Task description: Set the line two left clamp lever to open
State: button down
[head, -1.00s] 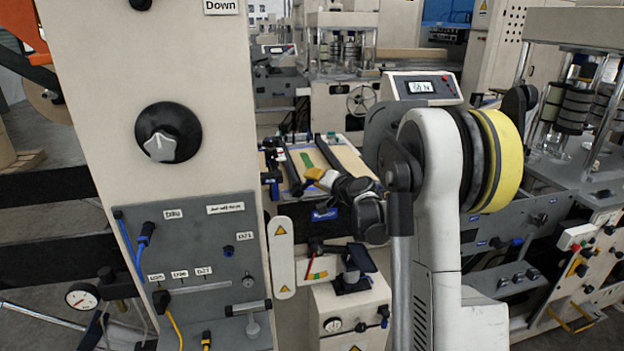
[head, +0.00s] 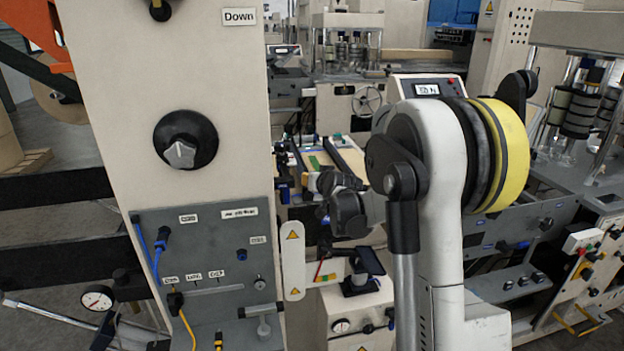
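A table with black clamp bars (head: 294,160) shows beyond the tall beige column, partly hidden by my arm. Small blue and black fittings (head: 284,188) sit at the near end of the left bar. The clamp lever may be among them, but it is too small to single out, and I cannot tell its position. My gripper (head: 313,181) is at the near edge of this table, just right of those fittings. It is small and dark against the table, so I cannot tell whether its fingers are open or touching anything.
The beige column (head: 190,80) with a black knob (head: 185,140) and a grey panel (head: 205,250) stands close on the left. A white guard plate (head: 292,258) sticks out beside it. A low beige cabinet (head: 345,310) stands under my gripper. More machinery (head: 570,230) stands on the right.

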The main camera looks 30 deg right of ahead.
dwell(0.4)
jog(key=c, duration=1.3)
grip_release()
jog(key=shift+w+a, duration=0.1)
jog(key=shift+c, duration=0.2)
jog(key=v, duration=1.2)
